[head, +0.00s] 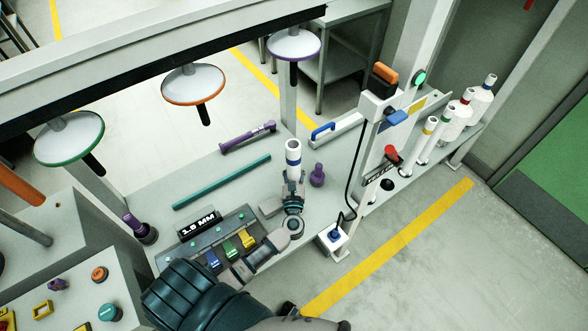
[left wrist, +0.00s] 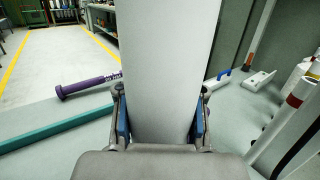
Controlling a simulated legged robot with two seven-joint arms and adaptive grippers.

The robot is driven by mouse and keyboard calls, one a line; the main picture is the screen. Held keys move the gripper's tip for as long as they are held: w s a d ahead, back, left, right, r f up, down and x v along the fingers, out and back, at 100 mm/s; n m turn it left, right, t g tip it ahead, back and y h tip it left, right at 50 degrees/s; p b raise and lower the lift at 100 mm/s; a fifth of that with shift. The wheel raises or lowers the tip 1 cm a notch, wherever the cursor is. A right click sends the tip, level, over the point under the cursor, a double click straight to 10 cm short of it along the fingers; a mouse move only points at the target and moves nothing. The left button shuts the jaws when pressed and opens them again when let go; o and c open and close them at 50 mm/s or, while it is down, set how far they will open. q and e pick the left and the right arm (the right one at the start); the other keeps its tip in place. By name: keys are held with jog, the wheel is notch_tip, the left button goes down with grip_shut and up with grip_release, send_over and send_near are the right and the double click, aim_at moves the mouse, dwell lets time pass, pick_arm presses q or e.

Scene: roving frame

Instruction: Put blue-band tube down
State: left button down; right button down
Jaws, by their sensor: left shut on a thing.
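My left gripper (head: 293,182) is shut on a white tube with a blue band (head: 293,148), above the grey bench (head: 235,178). In the head view the tube stands roughly upright, its top sticking up out of the fingers. Its lower end is hidden by the gripper, so I cannot tell whether it touches the bench. In the left wrist view the tube (left wrist: 168,60) fills the middle, between the blue-padded fingers of the gripper (left wrist: 160,122). My right gripper is not in view.
A purple knobbed piece (head: 317,176) stands close right of the gripper. A teal bar (head: 222,182) and purple rod (head: 248,137) lie behind and left. A post with an orange-topped head (head: 381,78), banded tubes (head: 426,137) and white bottles (head: 458,118) stand right.

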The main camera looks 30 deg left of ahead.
pick_arm(q)
jog(key=shift+f, duration=0.4)
jog(key=c, duration=0.7)
grip_release()
jog(key=shift+d, duration=0.2)
jog(key=b+v, duration=0.2)
jog(key=v, duration=1)
jog(key=shift+r, duration=0.1)
